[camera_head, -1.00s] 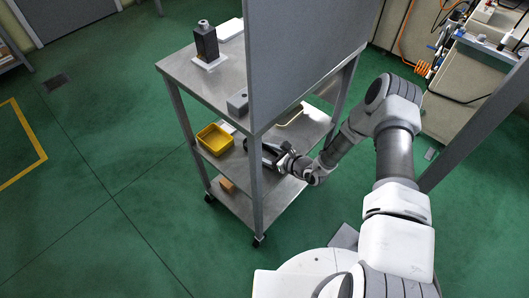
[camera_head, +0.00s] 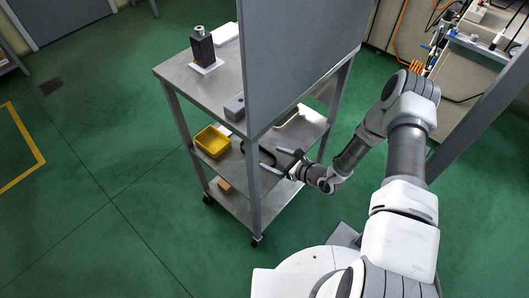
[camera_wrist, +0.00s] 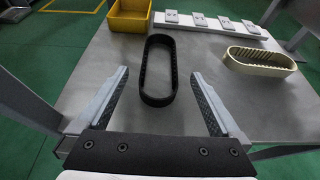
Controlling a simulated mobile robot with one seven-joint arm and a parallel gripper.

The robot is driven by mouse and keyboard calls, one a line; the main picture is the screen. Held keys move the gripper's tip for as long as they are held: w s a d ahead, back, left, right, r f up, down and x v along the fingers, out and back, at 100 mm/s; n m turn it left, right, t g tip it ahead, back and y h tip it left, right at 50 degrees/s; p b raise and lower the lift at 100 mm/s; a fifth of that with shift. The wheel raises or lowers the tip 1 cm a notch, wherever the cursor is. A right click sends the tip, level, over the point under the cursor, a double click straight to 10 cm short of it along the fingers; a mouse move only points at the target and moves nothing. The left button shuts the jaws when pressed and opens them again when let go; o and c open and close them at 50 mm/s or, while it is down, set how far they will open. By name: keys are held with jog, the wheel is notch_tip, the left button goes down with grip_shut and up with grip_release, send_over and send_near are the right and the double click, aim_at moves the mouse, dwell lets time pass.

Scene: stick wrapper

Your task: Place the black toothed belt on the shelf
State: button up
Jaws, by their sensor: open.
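The black toothed belt (camera_wrist: 145,70) lies as a long loop on the bare metal shelf (camera_wrist: 200,125) in the wrist view. In the head view the belt (camera_head: 265,157) is partly hidden behind the shelf unit's post and panel. My gripper (camera_wrist: 158,80) is open, with one finger on each side of the belt's near end and nothing held. The fingers seem apart from the belt. In the head view my gripper (camera_head: 284,162) is at the right side of the middle shelf.
A yellow bin (camera_wrist: 130,14) stands behind the belt. A cream toothed belt (camera_wrist: 259,62) lies to the right, and a white strip with several blocks (camera_wrist: 208,24) lies at the back. A grey upright panel (camera_head: 295,60) and post stand close to my arm.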

jog(key=v, duration=0.5)
jog(key=shift+s+d+r+p, duration=0.1)
jog(key=shift+d+r+p, duration=0.1)
jog(key=shift+p, duration=0.2)
jog(key=shift+s+d, duration=0.1)
